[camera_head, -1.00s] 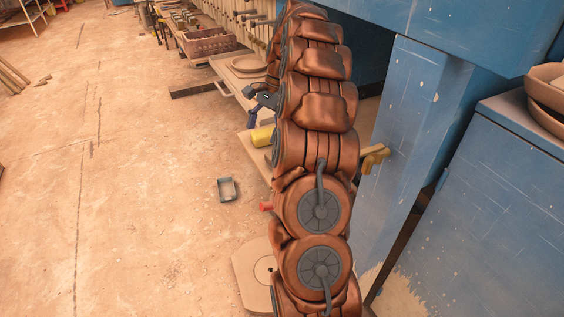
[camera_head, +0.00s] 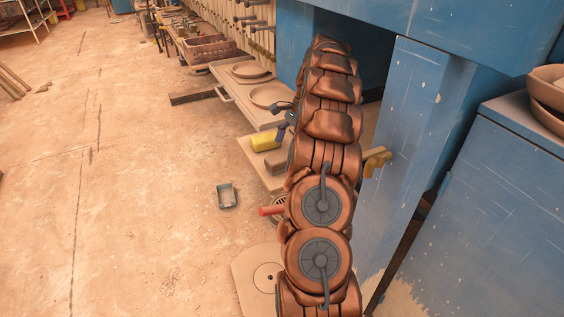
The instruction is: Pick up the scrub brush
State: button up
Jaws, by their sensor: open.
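A low tan board (camera_head: 250,156) on the floor side of the blue machine carries a yellow block (camera_head: 265,139) and a brown block (camera_head: 276,162). One of these may be the scrub brush; at this size I cannot tell which, and no bristles show. My gripper (camera_head: 281,131), dark grey with a blue finger, points down just right of the yellow block, seemingly above or beside it. It is open, and nothing shows in it. My copper-coloured arm hides part of the gripper and the right side of the board.
Trays with round tan plates (camera_head: 269,96) stand behind the board. A small grey open box (camera_head: 227,196) lies on the floor. A red-handled thing (camera_head: 271,210) pokes out beside my arm. The blue machine (camera_head: 414,110) blocks the right; the left floor is clear.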

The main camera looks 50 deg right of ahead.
aim_at(283, 156)
jog(key=shift+p+x, duration=0.3)
jog(key=shift+x, duration=2.2)
jog(key=shift+w+f, duration=0.15)
jog(key=shift+f, duration=0.1)
jog(key=c, duration=1.3)
